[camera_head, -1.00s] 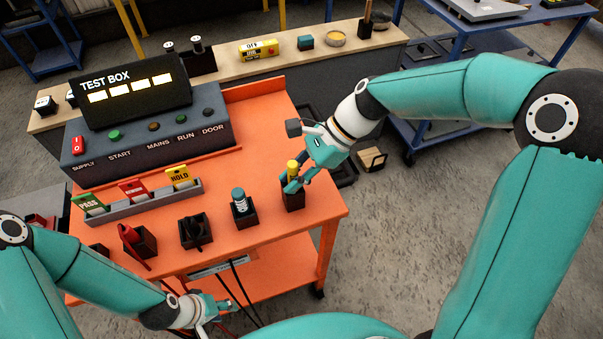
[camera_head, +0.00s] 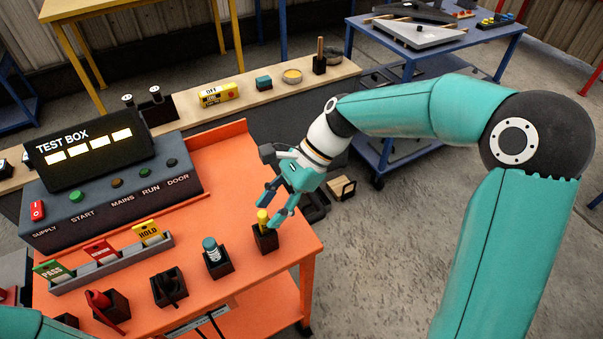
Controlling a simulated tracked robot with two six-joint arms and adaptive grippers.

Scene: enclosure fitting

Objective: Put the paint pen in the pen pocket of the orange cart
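The paint pen, seen as a yellow-topped pen (camera_head: 262,218), stands upright in a black pocket (camera_head: 265,240) at the right front corner of the orange cart (camera_head: 262,287). Its lower part is hidden inside the pocket. My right gripper (camera_head: 266,213) is above the pocket with its fingers spread, one on each side of the pen's top. Whether a finger touches the pen cannot be told. Only a piece of my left arm shows at the lower left corner, and its gripper is out of view.
Left of the pen, black pockets hold a teal-topped item (camera_head: 211,248), a black tool (camera_head: 170,288) and a red-handled tool (camera_head: 99,300). A tag rack (camera_head: 113,264) and the test box (camera_head: 110,190) stand behind. A wooden bench (camera_head: 235,97) lies beyond the cart.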

